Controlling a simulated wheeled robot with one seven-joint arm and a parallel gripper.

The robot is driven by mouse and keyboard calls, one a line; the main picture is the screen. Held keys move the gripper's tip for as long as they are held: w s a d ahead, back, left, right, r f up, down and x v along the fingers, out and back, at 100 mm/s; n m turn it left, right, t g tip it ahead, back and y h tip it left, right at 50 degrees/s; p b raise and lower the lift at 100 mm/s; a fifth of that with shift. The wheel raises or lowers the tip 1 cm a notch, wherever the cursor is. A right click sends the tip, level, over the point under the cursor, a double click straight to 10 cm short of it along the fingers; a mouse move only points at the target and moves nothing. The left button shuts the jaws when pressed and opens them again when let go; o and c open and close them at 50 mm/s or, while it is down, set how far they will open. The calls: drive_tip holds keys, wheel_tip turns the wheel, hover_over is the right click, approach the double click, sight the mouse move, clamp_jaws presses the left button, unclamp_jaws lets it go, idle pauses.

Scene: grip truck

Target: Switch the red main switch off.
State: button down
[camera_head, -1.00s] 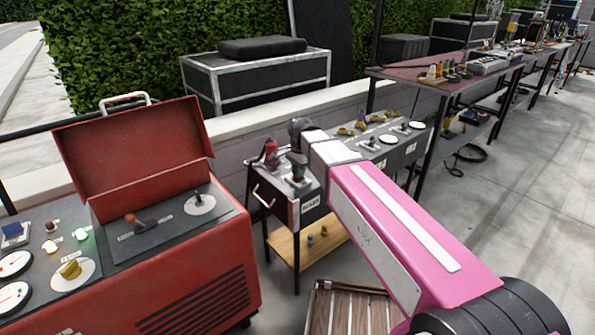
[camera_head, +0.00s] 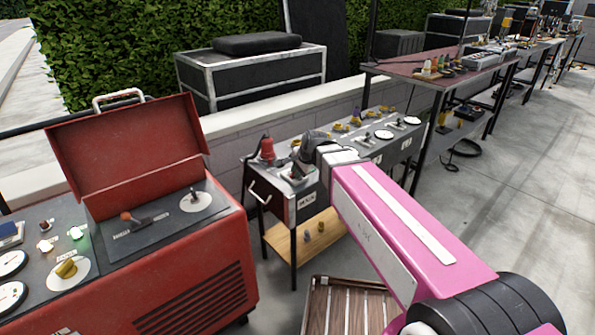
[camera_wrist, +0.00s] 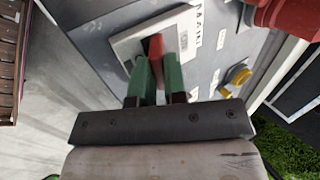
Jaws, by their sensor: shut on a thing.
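The red main switch (camera_wrist: 156,46) is a small red lever on a pale plate marked MAIN in the wrist view. My gripper (camera_wrist: 158,66) has its two green fingers shut on the lever, one on each side. In the head view, my gripper (camera_head: 298,168) is over the left end of a grey control box (camera_head: 306,202), and my wrist partly hides the switch there. The lever's exact tilt cannot be told.
A red plug-like part (camera_head: 267,148) stands on the box close to my gripper. A yellow knob (camera_wrist: 239,75) is near the switch plate. A red machine with an open lid (camera_head: 130,145) stands at left, and a wooden crate (camera_head: 345,305) is below my arm.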

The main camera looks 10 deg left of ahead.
drive_tip(key=c, duration=1.2)
unclamp_jaws()
drive_tip(key=shift+o, duration=0.2)
